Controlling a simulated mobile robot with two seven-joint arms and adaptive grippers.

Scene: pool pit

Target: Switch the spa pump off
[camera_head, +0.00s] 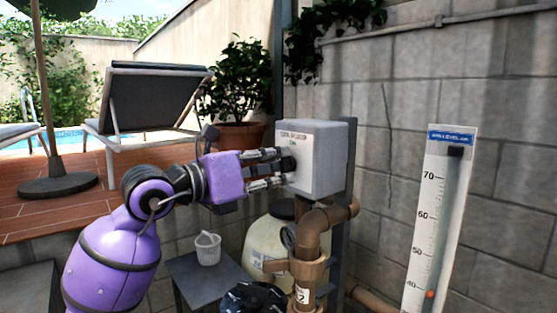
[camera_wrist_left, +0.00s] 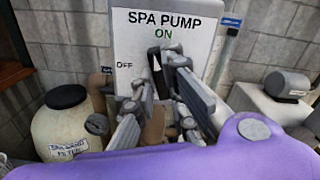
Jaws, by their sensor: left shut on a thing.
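The spa pump switch box (camera_head: 325,150) is a pale grey box fixed on a post beside brown pipes. In the left wrist view its face (camera_wrist_left: 130,45) reads SPA PUMP, with a green ON at the top and OFF at the left. A black switch handle (camera_wrist_left: 155,66) stands on the face just below ON; its lower part is hidden by my fingers. My left gripper (camera_head: 286,168) is at the front of the box, its fingers shut on the handle. The fingers also show in the left wrist view (camera_wrist_left: 160,102). My right gripper is not in view.
A brown pipe (camera_head: 308,240) rises just below the box. A cream filter tank (camera_head: 262,240) and a small white basket (camera_head: 207,248) on a dark table stand below my left arm. A block wall with a gauge board (camera_head: 437,225) is at the right.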

